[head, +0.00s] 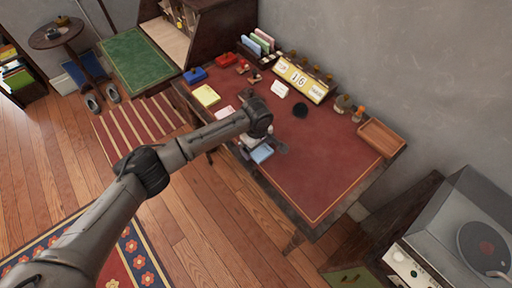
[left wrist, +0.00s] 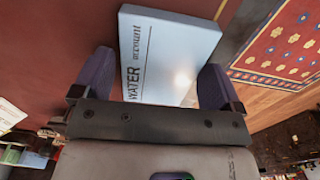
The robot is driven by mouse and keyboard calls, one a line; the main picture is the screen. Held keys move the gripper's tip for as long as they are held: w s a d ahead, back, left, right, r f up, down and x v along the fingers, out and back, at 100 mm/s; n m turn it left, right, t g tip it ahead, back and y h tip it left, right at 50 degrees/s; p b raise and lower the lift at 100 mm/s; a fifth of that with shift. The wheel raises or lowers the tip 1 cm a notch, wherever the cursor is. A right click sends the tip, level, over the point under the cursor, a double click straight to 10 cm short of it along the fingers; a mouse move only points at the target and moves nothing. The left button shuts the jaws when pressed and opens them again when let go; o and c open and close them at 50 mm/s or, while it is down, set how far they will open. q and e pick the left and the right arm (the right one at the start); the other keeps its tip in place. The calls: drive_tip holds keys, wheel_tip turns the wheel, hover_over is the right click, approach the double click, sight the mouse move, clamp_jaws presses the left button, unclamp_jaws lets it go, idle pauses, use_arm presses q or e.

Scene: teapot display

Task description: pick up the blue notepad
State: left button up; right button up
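The blue notepad (head: 262,154) lies near the front edge of the red-topped desk (head: 320,165). In the left wrist view the two fingers of my left gripper (left wrist: 155,82) are spread wide, one on each side of the notepad. The right finger overlaps the notepad's edge in the picture; I cannot tell whether either finger touches it. My right gripper is in neither view.
A yellow pad (head: 206,95) and a pink pad (head: 225,112) lie left of my gripper. A calendar stand (head: 302,80), a dark round object (head: 300,110) and a wooden tray (head: 381,138) stand toward the back. The desk's right front is clear.

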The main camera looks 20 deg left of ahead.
use_arm(q)
drive_tip(key=c, duration=0.7)
drive_tip(key=shift+c, duration=0.2)
